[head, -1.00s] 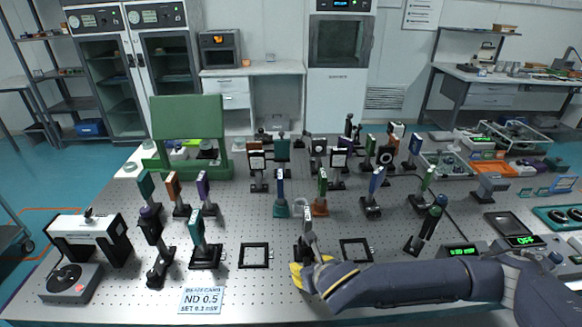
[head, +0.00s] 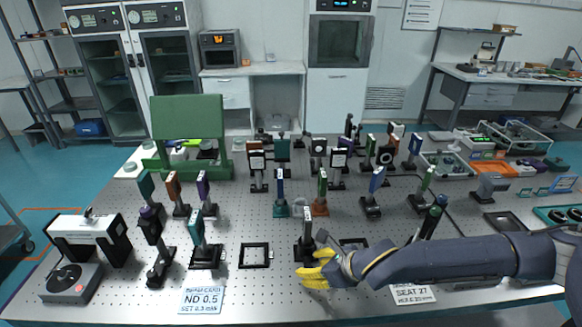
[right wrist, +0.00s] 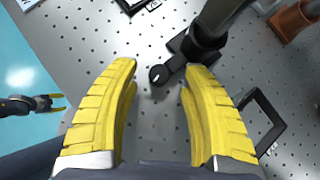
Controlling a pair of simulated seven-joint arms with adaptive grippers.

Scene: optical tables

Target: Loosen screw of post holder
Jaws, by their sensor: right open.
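A dark post holder with an upright optic (head: 308,237) stands at the front middle of the optical table. In the right wrist view, the black post holder (right wrist: 206,38) has a round screw knob (right wrist: 158,75) at its side. My right gripper (head: 311,265) is open just in front of the holder in the head view. In the right wrist view, its yellow fingers (right wrist: 160,72) are spread either side of the knob, with no clear contact. My left gripper (right wrist: 55,102) shows small at the left edge of the right wrist view, its fingers apart and empty.
A flat black frame (head: 254,255) lies left of the holder and another (right wrist: 262,120) lies right of it. Several mounted optics stand behind.

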